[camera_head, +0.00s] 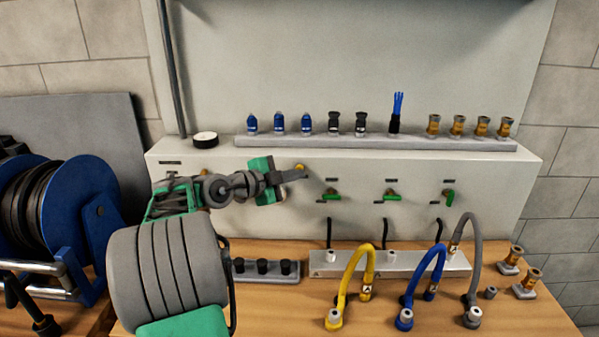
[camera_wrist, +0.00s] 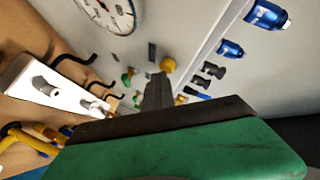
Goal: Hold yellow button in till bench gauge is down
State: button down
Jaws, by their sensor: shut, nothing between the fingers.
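The yellow button (camera_head: 300,167) is on the face of the pale bench panel, left of the green valves. It also shows in the wrist view (camera_wrist: 168,64), just beyond my fingertips. My gripper (camera_head: 303,174) is shut and empty, its dark fingers (camera_wrist: 157,88) reaching right up to the button. I cannot tell whether they touch it or whether it is pressed in. A round white-faced gauge (camera_wrist: 108,10) is partly cut off at the top of the wrist view. Its needle is too unclear to read. The gauge face does not show in the head view.
A shelf (camera_head: 380,143) above the panel holds several blue, black and brass fittings. Green-handled valves (camera_head: 391,195) lie to the right. Yellow (camera_head: 353,275), blue (camera_head: 425,270) and grey (camera_head: 474,255) hoses arch over the wooden bench. A blue hose reel (camera_head: 95,205) stands left.

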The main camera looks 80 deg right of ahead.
jog(key=shift+s+a+b, duration=0.2)
jog(key=shift+a+b, duration=0.7)
jog(key=shift+b, duration=0.05)
jog(key=shift+s+a+b, duration=0.2)
jog(key=shift+a+b, duration=0.5)
jog(key=shift+a, duration=0.1)
jog(key=shift+s+a+b, duration=0.15)
jog(key=shift+a+b, duration=0.5)
jog(key=shift+a, duration=0.2)
jog(key=shift+s+a+b, duration=0.2)
jog(key=shift+a+b, duration=0.5)
jog(key=shift+a, duration=0.1)
